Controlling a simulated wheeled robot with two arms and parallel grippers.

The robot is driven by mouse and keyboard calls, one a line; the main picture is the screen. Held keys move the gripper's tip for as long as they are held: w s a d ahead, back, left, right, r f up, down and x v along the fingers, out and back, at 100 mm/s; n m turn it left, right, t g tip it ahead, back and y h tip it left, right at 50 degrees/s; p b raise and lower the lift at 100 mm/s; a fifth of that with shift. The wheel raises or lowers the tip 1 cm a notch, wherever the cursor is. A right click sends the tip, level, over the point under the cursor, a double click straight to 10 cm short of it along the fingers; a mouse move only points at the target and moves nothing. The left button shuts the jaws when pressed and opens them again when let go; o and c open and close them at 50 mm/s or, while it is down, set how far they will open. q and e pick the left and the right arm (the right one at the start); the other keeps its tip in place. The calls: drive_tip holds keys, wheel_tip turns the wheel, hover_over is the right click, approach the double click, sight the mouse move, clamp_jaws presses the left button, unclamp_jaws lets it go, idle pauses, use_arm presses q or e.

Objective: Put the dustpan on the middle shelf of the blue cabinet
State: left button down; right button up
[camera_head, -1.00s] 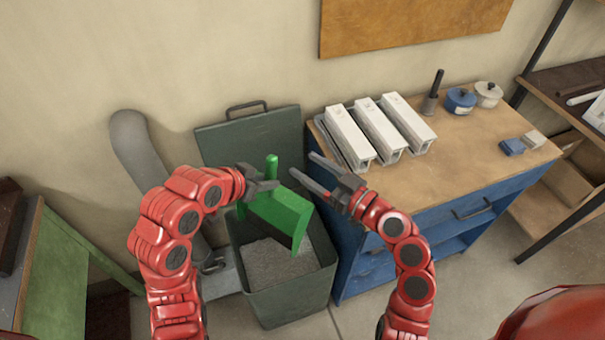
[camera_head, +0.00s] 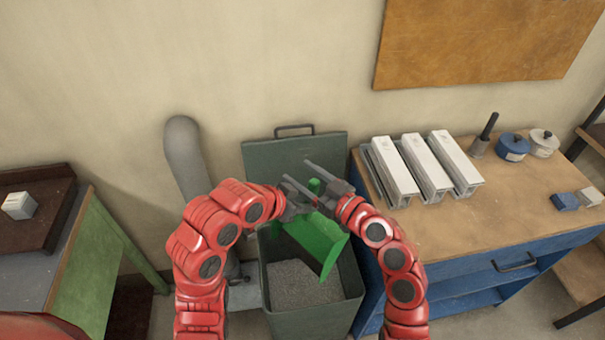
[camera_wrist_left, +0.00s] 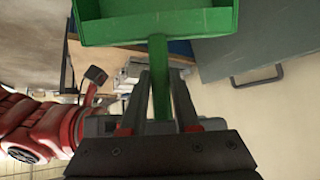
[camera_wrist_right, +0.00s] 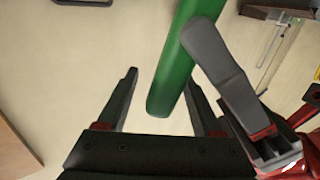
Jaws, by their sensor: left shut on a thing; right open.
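The green dustpan (camera_head: 318,241) hangs tilted over the open grey-green bin. My left gripper (camera_head: 304,204) is shut on its handle; the left wrist view shows the handle (camera_wrist_left: 159,75) between the fingers (camera_wrist_left: 160,82) and the pan (camera_wrist_left: 155,25) beyond them. My right gripper (camera_head: 297,171) is open beside the handle's top end. In the right wrist view the handle end (camera_wrist_right: 170,85) lies between the open fingers (camera_wrist_right: 163,83), or just in front of them; contact is unclear. The blue cabinet (camera_head: 480,275) stands right of the bin, its open shelves partly hidden by my right arm.
The bin (camera_head: 315,318) holds grey granules, its lid (camera_head: 297,150) raised at the wall. White profiles (camera_head: 428,165), pots (camera_head: 512,147) and small blocks (camera_head: 565,201) stand on the cabinet's wooden top. A grey pipe (camera_head: 186,155) and green bench (camera_head: 85,245) are at left.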

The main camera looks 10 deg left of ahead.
drive_tip(key=shift+a, duration=0.1)
clamp_jaws()
idle(0.3)
idle(1.0)
use_arm(q)
drive_tip(key=c, duration=0.6)
unclamp_jaws()
drive_tip(key=shift+o, duration=0.2)
drive_tip(key=shift+a, duration=0.1)
